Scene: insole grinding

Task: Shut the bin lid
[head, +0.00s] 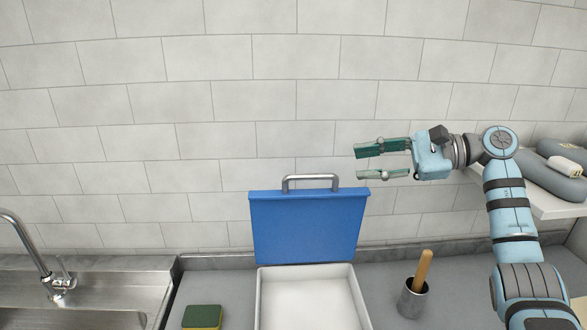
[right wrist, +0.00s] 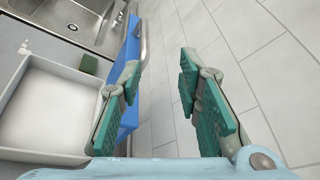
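The blue bin lid (head: 307,227) stands open, upright at the back of the white bin (head: 262,300), with a metal handle (head: 311,178) on its top edge. The bin looks empty inside. My right gripper (head: 362,163) is open and empty, above and to the right of the lid's top right corner, apart from the handle. In the right wrist view the lid (right wrist: 127,85) shows partly behind one finger of the open gripper (right wrist: 160,75), and the bin (right wrist: 50,148) lies at the left. My left gripper is in neither view.
A steel sink (head: 100,290) with a tap (head: 45,270) is at the left. A green and yellow sponge (head: 203,317) lies left of the bin. A metal cup (head: 412,298) with a wooden-handled tool stands right of it. A shelf with grey items (head: 550,178) is at the right. A tiled wall is behind.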

